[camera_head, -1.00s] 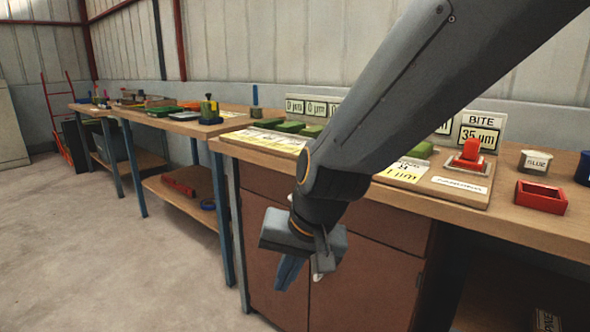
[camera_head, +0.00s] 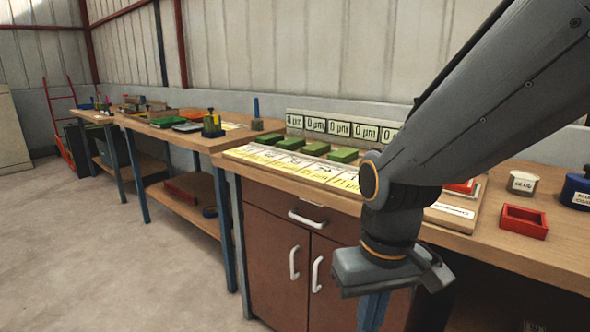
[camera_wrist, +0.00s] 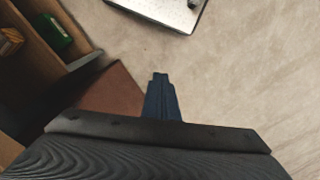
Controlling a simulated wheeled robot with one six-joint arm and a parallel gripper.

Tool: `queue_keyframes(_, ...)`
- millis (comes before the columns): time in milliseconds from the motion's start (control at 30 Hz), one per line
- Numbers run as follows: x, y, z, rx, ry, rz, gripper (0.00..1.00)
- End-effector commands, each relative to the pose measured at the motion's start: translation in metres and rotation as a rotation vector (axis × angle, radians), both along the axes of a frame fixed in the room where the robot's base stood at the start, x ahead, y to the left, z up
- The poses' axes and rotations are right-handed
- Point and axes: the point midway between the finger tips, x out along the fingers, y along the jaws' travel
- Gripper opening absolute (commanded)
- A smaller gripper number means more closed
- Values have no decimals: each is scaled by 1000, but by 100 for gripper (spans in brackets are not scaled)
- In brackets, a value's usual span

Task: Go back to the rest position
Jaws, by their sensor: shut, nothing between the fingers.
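My gripper (camera_head: 372,312) hangs pointing down in front of the brown cabinet, below the edge of the workbench top. Its blue fingers are together with nothing between them. In the wrist view the shut blue fingers (camera_wrist: 160,80) point out over the bare floor. My arm comes in from the upper right of the head view and hides part of the bench and some of the items on it.
The wooden workbench (camera_head: 540,248) carries green blocks (camera_head: 315,149), display signs (camera_head: 340,129), a red tray (camera_head: 523,221) and a glue pot (camera_head: 522,183). The cabinet (camera_head: 272,256) has white handles. More benches stand to the left. The concrete floor (camera_head: 90,260) at left is clear.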

Motion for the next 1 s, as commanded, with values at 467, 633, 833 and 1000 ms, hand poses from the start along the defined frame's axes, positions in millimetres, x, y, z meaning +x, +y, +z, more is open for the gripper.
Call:
queue_keyframes(467,-6,-58,75,-26,9,-172,0)
queue_keyframes(633,-9,-73,88,-30,9,-212,0)
queue_keyframes(833,-9,-79,92,-33,8,-229,0)
queue_keyframes(1000,-9,-79,92,-33,8,-229,0)
